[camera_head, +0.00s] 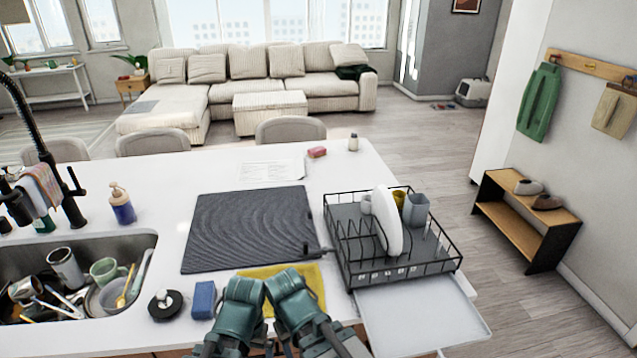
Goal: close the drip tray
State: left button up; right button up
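The drip tray (420,316) is a flat, light grey tray. It sticks out toward me from under the black wire dish rack (400,268), past the front edge of the white counter. The rack holds a white plate (386,222), a grey cup (416,210) and a yellow cup (399,198). The teal parts of my two arms show at the bottom centre, left of the tray and apart from it. No fingertips of my left or right gripper can be made out.
A dark ridged mat (250,228) lies left of the rack. A yellow cloth (311,281), blue sponge (203,300) and black-and-white round item (165,304) lie near the front. A sink (140,245) full of dishes is at left. Open floor lies right of the tray.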

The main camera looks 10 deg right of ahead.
aim_at(412, 317)
jog(key=i+l+z, duration=0.15)
jog(key=z, duration=1.4)
jog(key=k+l+u, duration=0.15)
jog(key=k+l, duration=0.2)
jog(key=k+l+u, duration=0.15)
jog(key=k+l, duration=0.2)
jog(key=k, duration=0.15)
